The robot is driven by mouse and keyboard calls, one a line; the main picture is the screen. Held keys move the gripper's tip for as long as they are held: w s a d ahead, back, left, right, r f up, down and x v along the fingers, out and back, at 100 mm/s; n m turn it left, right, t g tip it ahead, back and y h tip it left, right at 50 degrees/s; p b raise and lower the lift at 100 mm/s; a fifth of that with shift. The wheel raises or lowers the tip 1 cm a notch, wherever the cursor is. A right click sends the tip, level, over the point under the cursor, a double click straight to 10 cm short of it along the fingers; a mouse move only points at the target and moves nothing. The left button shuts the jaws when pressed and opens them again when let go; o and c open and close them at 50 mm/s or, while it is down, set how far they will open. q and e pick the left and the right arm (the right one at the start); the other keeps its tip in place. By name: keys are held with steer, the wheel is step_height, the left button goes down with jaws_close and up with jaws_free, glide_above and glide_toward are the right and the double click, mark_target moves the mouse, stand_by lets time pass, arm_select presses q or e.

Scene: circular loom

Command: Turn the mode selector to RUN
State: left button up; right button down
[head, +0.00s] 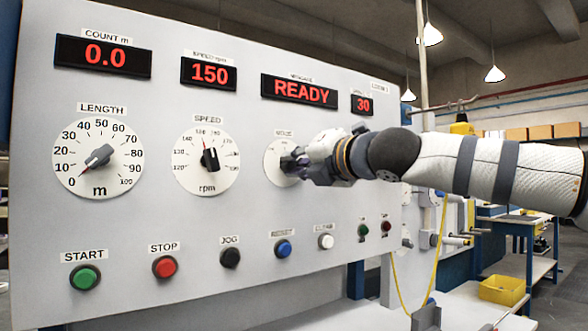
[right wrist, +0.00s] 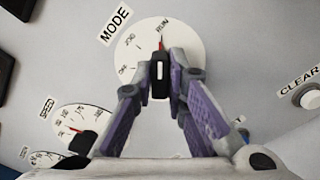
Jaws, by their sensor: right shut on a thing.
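The mode selector is a white dial with a dark knob (right wrist: 160,78) under a MODE label in the right wrist view. Its red pointer lines up with the RUN mark. The other marks lie to the left on the dial. My right gripper (right wrist: 160,88) has its two fingers closed on the sides of the knob. In the head view my right gripper (head: 292,164) covers most of the mode dial (head: 273,160), so its marks are hidden there. The message display (head: 299,90) reads READY. My left gripper is not in view.
The panel also bears a LENGTH dial (head: 77,171) and a SPEED dial (head: 187,174) to the left. Below is a row of buttons, from the green START (head: 85,278) to the white CLEAR (head: 326,241). A yellow bin (head: 503,290) stands at right.

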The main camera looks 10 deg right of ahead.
steer(key=c, duration=1.9)
jaws_free()
steer(key=shift+f+m, duration=0.15)
steer(key=shift+m, duration=0.15)
steer(key=o, duration=0.3)
steer(key=shift+w+a, duration=0.1)
steer(key=v, duration=0.7)
steer(key=shift+p, duration=0.4)
